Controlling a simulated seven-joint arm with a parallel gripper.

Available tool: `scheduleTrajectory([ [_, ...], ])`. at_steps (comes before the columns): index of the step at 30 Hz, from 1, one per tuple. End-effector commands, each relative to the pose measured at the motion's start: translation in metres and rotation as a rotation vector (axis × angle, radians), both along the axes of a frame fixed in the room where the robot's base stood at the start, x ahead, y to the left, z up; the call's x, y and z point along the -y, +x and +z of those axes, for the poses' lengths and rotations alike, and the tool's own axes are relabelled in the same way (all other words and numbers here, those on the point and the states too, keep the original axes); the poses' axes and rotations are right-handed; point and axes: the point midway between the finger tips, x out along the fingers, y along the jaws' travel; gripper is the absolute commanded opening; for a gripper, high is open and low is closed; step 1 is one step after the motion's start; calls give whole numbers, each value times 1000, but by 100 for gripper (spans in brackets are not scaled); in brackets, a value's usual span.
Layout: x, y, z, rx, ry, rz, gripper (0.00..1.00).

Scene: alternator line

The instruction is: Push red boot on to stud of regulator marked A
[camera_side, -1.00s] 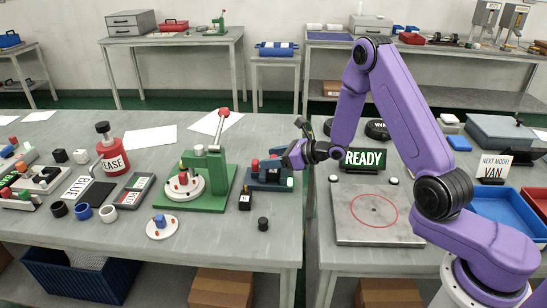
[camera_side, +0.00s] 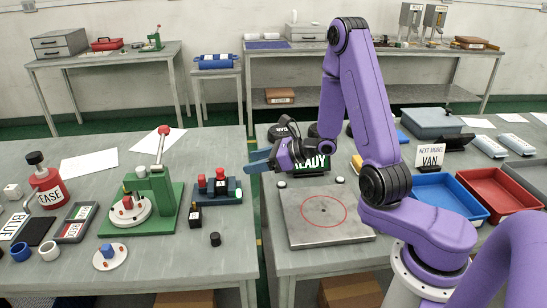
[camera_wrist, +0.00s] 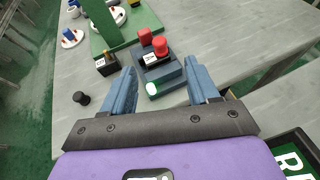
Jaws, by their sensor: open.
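Two red boots (camera_wrist: 159,45) stand on a dark blue stepped fixture with a white label (camera_wrist: 150,60); the boots also show in the side view (camera_side: 220,174). A black box with a yellowish stud on top and a white label (camera_wrist: 107,63) sits beside the fixture, also in the side view (camera_side: 196,216). Its label is too small to read, so I cannot tell which regulator is marked A. My gripper (camera_wrist: 160,68) is open and empty, its blue fingers apart in the wrist view. In the side view it hangs right of the fixture, near the READY sign (camera_side: 311,163).
A green press with a round white plate (camera_side: 125,211) stands left of the fixture. A small black cap (camera_side: 215,239) is near the front. A flat metal plate with a red ring (camera_side: 300,236) lies on the right table. A gap separates the tables.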

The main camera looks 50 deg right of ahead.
Motion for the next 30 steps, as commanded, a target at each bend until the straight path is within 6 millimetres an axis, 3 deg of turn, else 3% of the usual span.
scheduleTrajectory([
  [20, 18, -37, 18, 2, -2, 1, 60],
  [26, 20, -42, 20, 1, -1, 5, 60],
  [30, 10, -42, 22, 5, -16, 62, 60],
])
